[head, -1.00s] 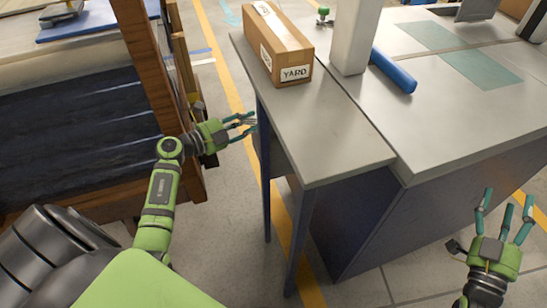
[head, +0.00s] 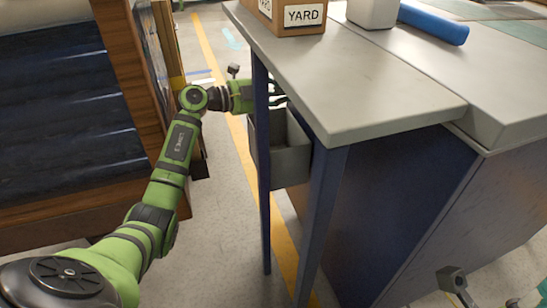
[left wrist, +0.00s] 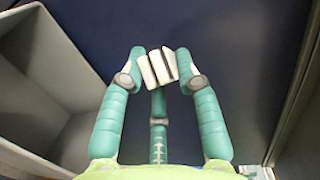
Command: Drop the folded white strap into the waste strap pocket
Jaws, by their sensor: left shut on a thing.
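My left gripper (left wrist: 158,72) is shut on the folded white strap (left wrist: 146,72), pinched between its teal fingertips in the left wrist view. In the head view the left gripper (head: 274,100) reaches under the grey tabletop, its fingers partly hidden by the blue table leg. The open grey pocket (head: 293,160) hangs under the table, just below and beside the gripper. It also shows at the left of the left wrist view (left wrist: 35,75), with the strap to the right of its opening. My right gripper (head: 541,292) is mostly cut off at the lower right corner.
The grey table (head: 380,85) carries a cardboard box marked YARD (head: 300,17) and a blue roll (head: 434,22). Its blue leg (head: 262,180) stands close to my left gripper. A wooden frame (head: 140,90) stands on the left. Floor shows between them.

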